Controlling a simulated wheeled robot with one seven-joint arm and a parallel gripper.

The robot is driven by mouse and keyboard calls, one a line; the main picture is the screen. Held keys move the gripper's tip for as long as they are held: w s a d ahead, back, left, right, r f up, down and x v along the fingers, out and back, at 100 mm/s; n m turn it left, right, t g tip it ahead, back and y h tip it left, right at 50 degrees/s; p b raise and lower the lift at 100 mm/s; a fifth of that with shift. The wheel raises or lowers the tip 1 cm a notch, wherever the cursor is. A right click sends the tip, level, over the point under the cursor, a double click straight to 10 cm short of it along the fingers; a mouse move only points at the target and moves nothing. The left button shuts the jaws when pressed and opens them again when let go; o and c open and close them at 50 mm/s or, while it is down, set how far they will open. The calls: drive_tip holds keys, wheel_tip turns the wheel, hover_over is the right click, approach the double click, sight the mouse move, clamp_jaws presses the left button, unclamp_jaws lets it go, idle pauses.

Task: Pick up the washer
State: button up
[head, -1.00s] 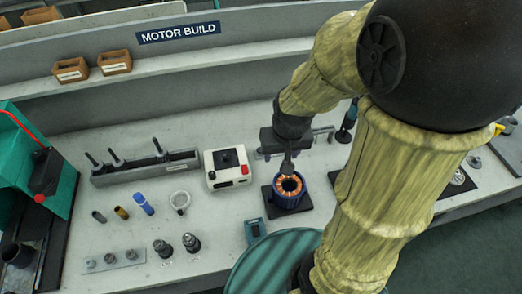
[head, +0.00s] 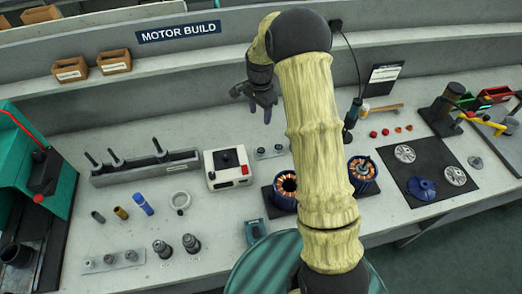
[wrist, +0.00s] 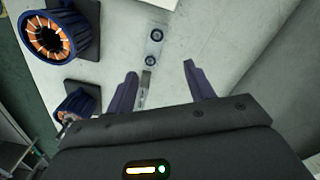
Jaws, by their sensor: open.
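My gripper (head: 260,106) is open and empty, raised over the back of the bench near the shelf front. In the wrist view its two fingers (wrist: 160,74) stand apart. A pale strip (wrist: 157,27) with two small dark-centred rings, an upper ring (wrist: 153,35) and a lower ring (wrist: 150,60), lies beyond the fingertips. The strip also shows in the head view (head: 270,152), below my gripper and partly beside my arm. The rings look washer-like, but they are too small to tell for certain.
A white box with a red button (head: 227,168) stands left of the strip. A copper-wound stator (head: 286,184) is in front, and another (head: 362,172) is right of my arm. A grey rack with pegs (head: 146,168) is at left. The raised shelf (head: 190,70) bounds the back.

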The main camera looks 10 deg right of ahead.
drive_tip(key=p, duration=0.4)
hover_over(261, 149)
drive_tip(key=f, duration=0.8)
drive_tip(key=w+f, duration=0.1)
drive_tip(key=f, duration=0.3)
drive_tip(key=shift+f, duration=0.1)
drive_tip(key=shift+s, duration=0.1)
drive_tip(key=shift+f, duration=0.1)
drive_tip(key=f, duration=0.1)
drive_tip(key=f+p, duration=0.2)
drive_tip(key=f, duration=0.1)
drive_tip(key=shift+s+f, duration=0.1)
drive_tip(key=shift+s, duration=0.25)
drive_tip(key=shift+f+p, duration=0.3)
drive_tip(key=shift+f, duration=0.15)
drive_tip(key=shift+f+b, duration=0.2)
drive_tip(key=shift+b, duration=0.25)
